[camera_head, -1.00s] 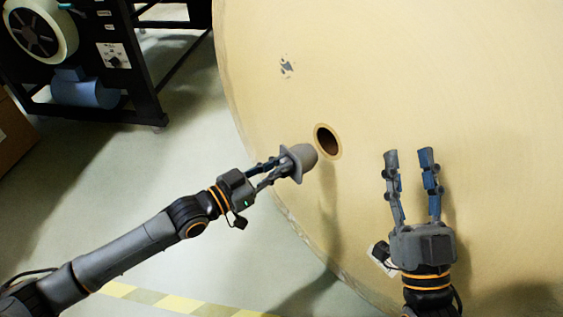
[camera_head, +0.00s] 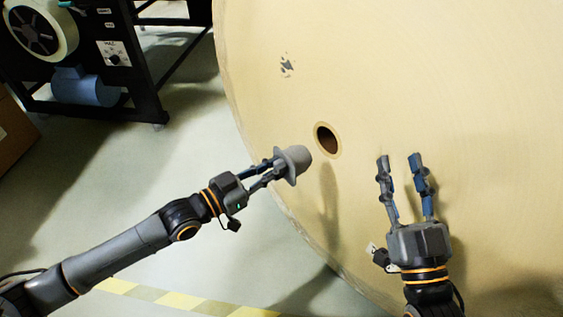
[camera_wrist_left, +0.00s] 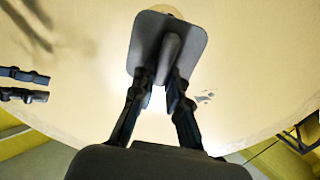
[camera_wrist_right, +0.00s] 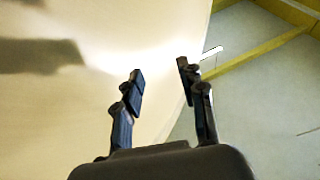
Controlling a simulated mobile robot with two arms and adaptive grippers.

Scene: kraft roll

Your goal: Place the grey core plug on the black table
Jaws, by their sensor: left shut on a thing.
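The grey core plug (camera_head: 297,160) is held by my left gripper (camera_head: 278,170), its wide end pointing at the big kraft roll. In the left wrist view the plug (camera_wrist_left: 143,42) shows its square flange, with the fingers (camera_wrist_left: 160,85) shut on its grip. The plug is outside the roll's dark core hole (camera_head: 327,139), a little left of and below it. My right gripper (camera_head: 400,160) is open and empty in front of the roll face; its spread fingers also show in the right wrist view (camera_wrist_right: 160,85). I cannot see a black table top in these frames.
The kraft roll (camera_head: 450,80) fills the right side, with a torn patch (camera_head: 287,65) on its face. A black machine frame (camera_head: 140,65) with a blue motor (camera_head: 85,87) stands at the upper left. A brown box (camera_head: 12,135) is at the left edge. Open floor lies between.

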